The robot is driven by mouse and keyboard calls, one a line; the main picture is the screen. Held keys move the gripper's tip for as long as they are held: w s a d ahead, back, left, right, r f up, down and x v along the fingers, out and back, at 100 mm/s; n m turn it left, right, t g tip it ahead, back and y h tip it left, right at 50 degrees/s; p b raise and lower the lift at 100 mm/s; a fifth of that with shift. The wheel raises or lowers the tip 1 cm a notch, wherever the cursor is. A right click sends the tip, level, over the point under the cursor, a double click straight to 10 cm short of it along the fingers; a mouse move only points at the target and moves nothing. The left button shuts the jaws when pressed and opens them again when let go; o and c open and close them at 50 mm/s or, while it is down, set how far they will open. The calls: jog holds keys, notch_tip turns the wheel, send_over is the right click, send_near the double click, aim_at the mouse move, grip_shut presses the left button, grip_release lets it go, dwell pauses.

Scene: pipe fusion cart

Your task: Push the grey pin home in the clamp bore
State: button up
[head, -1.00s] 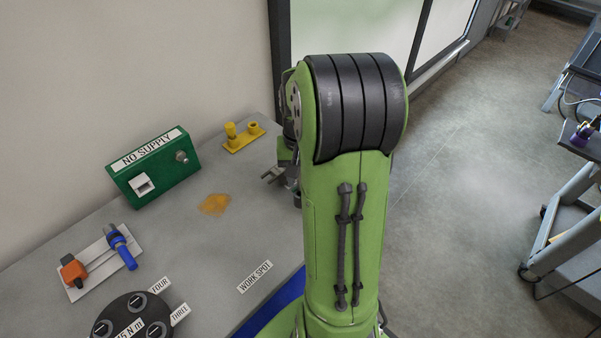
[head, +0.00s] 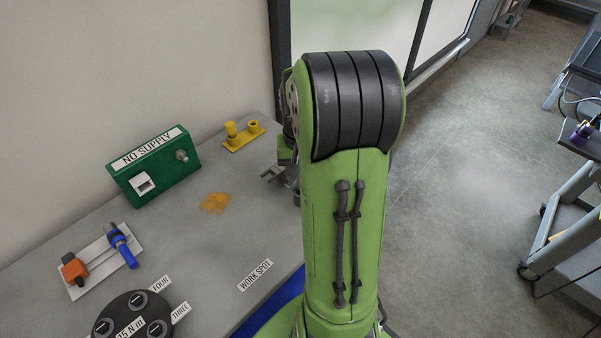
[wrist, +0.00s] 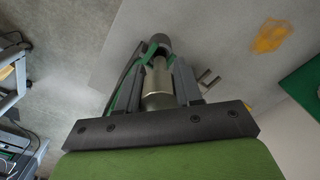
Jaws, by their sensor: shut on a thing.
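My gripper (wrist: 158,84) points down over the bench's edge area in the wrist view, its two dark fingers shut on either side of a metallic grey cylinder, which looks like the grey pin (wrist: 158,78). Just beyond the pin is a dark round end with a green band beside it, which may be the clamp (wrist: 157,43). A small two-pronged grey part (wrist: 209,80) sticks out to the right of the fingers. It also shows in the head view (head: 272,174), left of my arm. My arm hides the gripper and pin in the head view. How deep the pin sits cannot be told.
On the grey bench (head: 225,240) stand a green NO SUPPLY box (head: 153,168), a yellow holder (head: 243,136), a white plate (head: 101,262) with orange and blue tools, and a black dial (head: 132,317). An orange stain (head: 215,203) marks the bench.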

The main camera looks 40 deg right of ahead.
jog(key=shift+f+b, duration=1.05)
jog(key=shift+f, duration=0.25)
jog(key=o, duration=1.2)
jog(key=shift+c, duration=0.2)
notch_tip(320, 180, up, 16)
jog(key=p, duration=0.4)
jog(key=shift+f, duration=0.1)
jog(key=s+a+n+t, duration=0.2)
jog(key=s+a+n, duration=0.2)
jog(key=a, duration=0.6)
jog(key=s+a+n+t, duration=0.3)
jog(key=s+a, duration=0.4)
jog(key=a, duration=0.3)
jog(key=shift+n+t, duration=0.3)
jog(key=shift+n, duration=0.5)
